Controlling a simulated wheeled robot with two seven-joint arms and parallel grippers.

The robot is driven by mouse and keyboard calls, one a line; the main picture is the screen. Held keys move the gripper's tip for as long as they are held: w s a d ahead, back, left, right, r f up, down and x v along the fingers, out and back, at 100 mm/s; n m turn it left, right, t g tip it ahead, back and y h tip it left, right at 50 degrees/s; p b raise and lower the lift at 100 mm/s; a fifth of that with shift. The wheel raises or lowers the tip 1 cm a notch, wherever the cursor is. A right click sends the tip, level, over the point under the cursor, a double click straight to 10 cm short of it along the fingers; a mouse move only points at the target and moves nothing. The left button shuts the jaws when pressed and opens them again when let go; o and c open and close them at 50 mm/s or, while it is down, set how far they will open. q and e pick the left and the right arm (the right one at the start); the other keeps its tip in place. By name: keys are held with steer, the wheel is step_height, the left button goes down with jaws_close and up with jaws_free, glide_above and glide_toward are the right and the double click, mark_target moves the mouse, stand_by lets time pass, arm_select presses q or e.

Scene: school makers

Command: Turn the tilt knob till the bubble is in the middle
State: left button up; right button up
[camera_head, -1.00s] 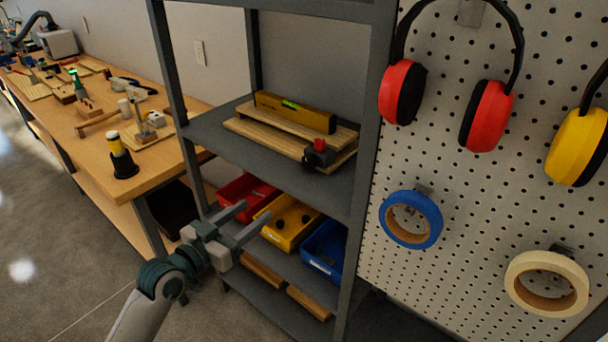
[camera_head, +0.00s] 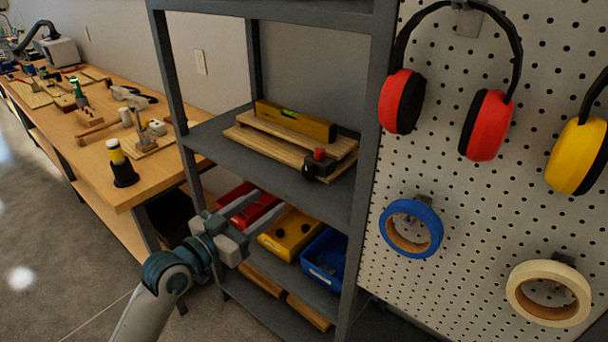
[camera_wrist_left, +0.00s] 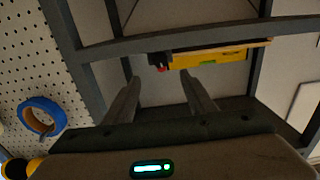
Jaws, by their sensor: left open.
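A yellow spirit level (camera_head: 294,121) lies on a wooden tilt board (camera_head: 285,140) on the middle shelf of a grey rack. Its green vial (camera_head: 288,111) shows, but the bubble is too small to place. The tilt knob (camera_head: 319,156), black with a red top, is at the board's front right end. My left gripper (camera_head: 248,213) is open and empty, in front of the rack, below and left of the knob. In the left wrist view the level (camera_wrist_left: 215,58) and dark knob (camera_wrist_left: 160,60) appear beyond the open fingers (camera_wrist_left: 160,95). My right gripper is not seen.
Red, yellow and blue bins (camera_head: 290,233) stand on the shelf below, behind my left gripper. The rack's front right post (camera_head: 364,150) stands right of the knob. A pegboard (camera_head: 450,190) holds ear muffs and tape rolls. A workbench (camera_head: 150,180) stands left.

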mark_target(307, 174)
arm_select(q)
steer(key=p+x, duration=0.2)
steer(key=x, duration=1.1)
steer(key=shift+x, duration=0.8)
steer(key=shift+f, duration=0.1)
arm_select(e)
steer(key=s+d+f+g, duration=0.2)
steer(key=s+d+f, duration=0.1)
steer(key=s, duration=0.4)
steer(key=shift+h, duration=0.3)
arm_select(q)
steer(key=shift+c, duration=0.6)
steer(key=c, duration=0.9)
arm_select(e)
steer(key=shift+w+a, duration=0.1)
